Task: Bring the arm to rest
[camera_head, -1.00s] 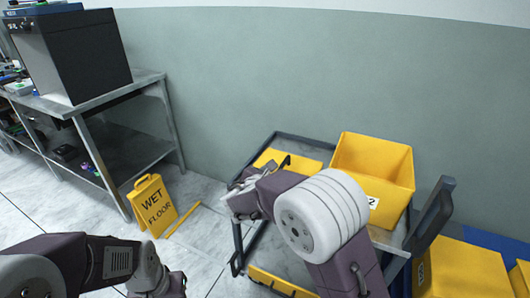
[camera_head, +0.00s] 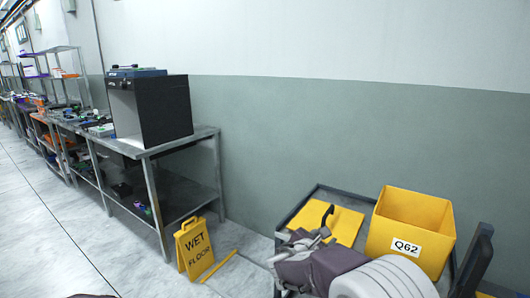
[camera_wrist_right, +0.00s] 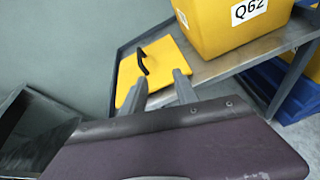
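My right arm (camera_head: 385,280) reaches in from the bottom right. Its gripper (camera_head: 300,241) hangs over the left side of a cart. In the right wrist view, its two grey fingers (camera_wrist_right: 160,88) stand apart with nothing between them, in front of a flat yellow panel with a black handle (camera_wrist_right: 158,62). I cannot tell whether they touch it. My left gripper is not in view; only a dark sliver shows at the bottom edge of the head view.
The dark-rimmed cart (camera_head: 318,190) carries the yellow panel (camera_head: 346,224) and a yellow bin labelled Q62 (camera_head: 412,222). A yellow wet floor sign (camera_head: 194,249) stands left of it. A metal bench (camera_head: 180,145) holds a black box (camera_head: 160,110). The floor at left is clear.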

